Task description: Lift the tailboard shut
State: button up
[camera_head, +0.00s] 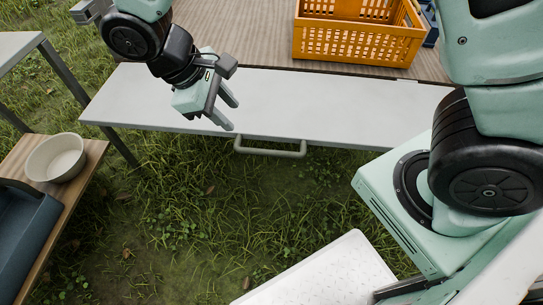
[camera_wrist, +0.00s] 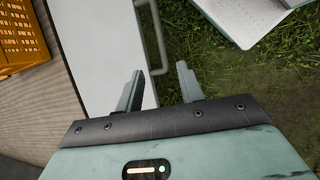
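The tailboard (camera_head: 290,100) is a pale grey panel along the front edge of the wooden deck. It is folded down and looks roughly level. A grey bar handle (camera_head: 270,153) sticks out from its front edge. My gripper (camera_head: 230,113) is open and empty, above the tailboard's front part, left of the handle. In the wrist view my gripper's fingers (camera_wrist: 160,72) are spread, with the tailboard (camera_wrist: 100,50) on the left and the handle (camera_wrist: 163,35) just beyond the fingertips. The handle does not appear gripped; the exact gap is hard to tell.
An orange crate (camera_head: 355,42) stands on the wooden deck (camera_head: 255,35) behind the tailboard. A bowl (camera_head: 56,158) and a dark blue bin (camera_head: 25,240) sit on a low wooden shelf at left. A white perforated panel (camera_head: 325,275) is at the bottom. Grass lies below the handle.

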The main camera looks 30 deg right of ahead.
aim_at(267, 151)
jog(key=b+x, duration=0.3)
jog(key=x, duration=1.4)
jog(key=shift+f+b, duration=0.15)
jog(key=shift+b, duration=0.2)
grip_shut()
